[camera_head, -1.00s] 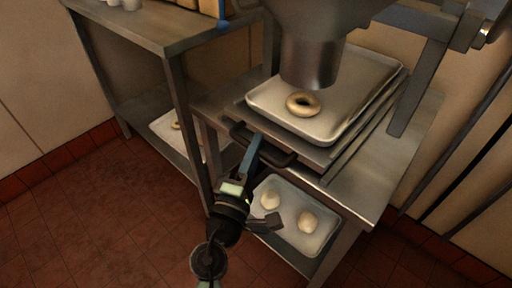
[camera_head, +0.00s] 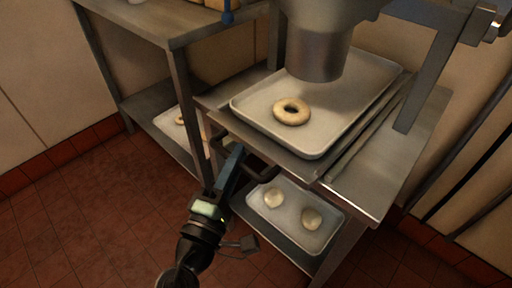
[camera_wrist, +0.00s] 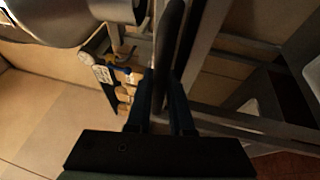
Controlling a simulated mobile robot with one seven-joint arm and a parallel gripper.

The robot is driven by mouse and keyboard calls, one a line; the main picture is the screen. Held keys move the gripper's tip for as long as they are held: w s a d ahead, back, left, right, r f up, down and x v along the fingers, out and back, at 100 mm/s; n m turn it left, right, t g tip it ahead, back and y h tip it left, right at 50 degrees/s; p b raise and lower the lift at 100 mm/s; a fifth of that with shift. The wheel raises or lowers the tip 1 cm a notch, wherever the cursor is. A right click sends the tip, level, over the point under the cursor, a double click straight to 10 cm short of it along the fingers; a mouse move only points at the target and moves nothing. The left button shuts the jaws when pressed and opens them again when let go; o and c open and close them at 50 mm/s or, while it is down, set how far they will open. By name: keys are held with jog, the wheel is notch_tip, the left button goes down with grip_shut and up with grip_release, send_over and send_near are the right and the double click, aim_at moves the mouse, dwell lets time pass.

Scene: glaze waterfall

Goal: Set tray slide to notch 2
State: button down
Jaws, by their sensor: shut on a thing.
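A light metal tray (camera_head: 335,135) with one ring doughnut (camera_head: 291,111) rests on the tray slide (camera_head: 270,140), which sits on a steel table under a metal spout (camera_head: 318,50). The slide's dark handle (camera_head: 262,174) sticks out at its front. My gripper (camera_head: 234,160) is shut on the handle near its left part. In the wrist view the dark bar (camera_wrist: 171,50) lies between my two fingers (camera_wrist: 165,95). The doughnut lies in front and to the left of the spout. I cannot make out notch marks.
A lower tray (camera_head: 290,225) with two pale dough pieces stands on the shelf below. A steel rack (camera_head: 165,35) stands at left, its post close to my gripper. A support arm (camera_head: 430,75) rises at right. The tiled floor in front is clear.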

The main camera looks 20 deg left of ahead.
jog(key=s, duration=0.1)
jog(key=s+a, duration=0.1)
jog(key=s, duration=0.2)
jog(key=shift+s+a+f+b, duration=0.1)
jog(key=shift+s+a+b, duration=0.1)
jog(key=shift+a+b, duration=0.15)
jog(key=c, duration=1.1)
grip_release()
jog(key=shift+d, duration=0.1)
jog(key=s, duration=0.4)
jog(key=s+f, duration=0.1)
jog(key=s, duration=0.3)
jog(key=s+f, duration=0.1)
jog(key=s, duration=0.3)
jog(key=shift+s+d+b, duration=0.3)
jog(key=shift+s+b, duration=0.05)
